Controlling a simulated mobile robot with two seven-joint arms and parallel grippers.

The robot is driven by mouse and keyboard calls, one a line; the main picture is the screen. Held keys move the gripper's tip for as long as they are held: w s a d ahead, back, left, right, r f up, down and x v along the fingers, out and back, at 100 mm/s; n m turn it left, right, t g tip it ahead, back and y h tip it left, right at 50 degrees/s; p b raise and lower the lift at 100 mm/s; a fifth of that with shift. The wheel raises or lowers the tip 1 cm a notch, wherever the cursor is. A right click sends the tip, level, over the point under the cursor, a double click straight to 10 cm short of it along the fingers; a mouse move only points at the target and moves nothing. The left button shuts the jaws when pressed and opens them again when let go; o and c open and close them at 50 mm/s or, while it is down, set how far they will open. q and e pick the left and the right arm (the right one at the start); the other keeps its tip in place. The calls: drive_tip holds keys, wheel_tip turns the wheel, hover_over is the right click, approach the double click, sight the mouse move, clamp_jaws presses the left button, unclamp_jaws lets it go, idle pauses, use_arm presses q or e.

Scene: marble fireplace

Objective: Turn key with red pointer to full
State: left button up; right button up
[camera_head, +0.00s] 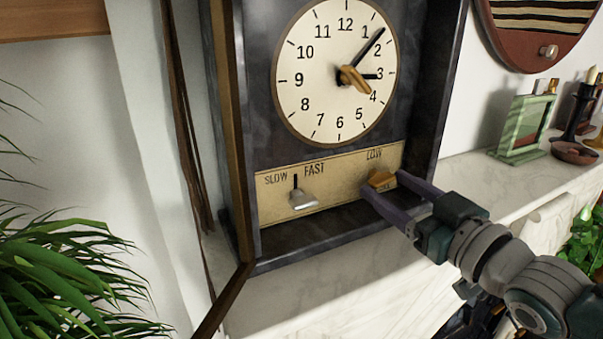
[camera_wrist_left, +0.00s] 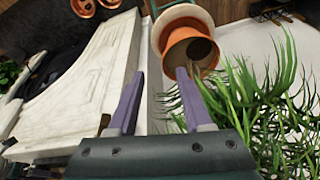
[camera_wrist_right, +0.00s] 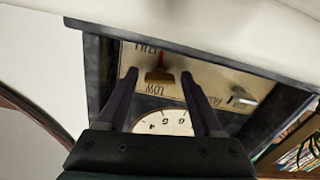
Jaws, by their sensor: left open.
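The brass-coloured key (camera_head: 381,179) sits at the right end of the clock's cream label strip, below the LOW label (camera_head: 374,154). In the right wrist view the key (camera_wrist_right: 158,76) shows with its red pointer (camera_wrist_right: 161,54) just beside the FULL lettering (camera_wrist_right: 147,48). My right gripper (camera_head: 384,184) is open with one finger on each side of the key. Gaps show between the fingers and the key in the right wrist view. My left gripper (camera_wrist_left: 160,73) is open and empty, away from the clock, near a terracotta pot (camera_wrist_left: 188,48).
A silver lever (camera_head: 303,199) with SLOW and FAST labels sits left on the same strip. The dark clock case walls (camera_head: 435,100) flank the strip, and an open door frame (camera_head: 222,302) hangs at left. A leafy plant (camera_head: 70,270) stands at far left.

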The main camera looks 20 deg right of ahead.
drive_tip(key=shift+o, duration=0.7)
drive_tip(key=shift+s, duration=0.25)
drive_tip(key=s+b, duration=0.1)
drive_tip(key=s, duration=0.8)
drive_tip(key=shift+s+d, duration=0.25)
drive_tip(key=shift+d, duration=0.15)
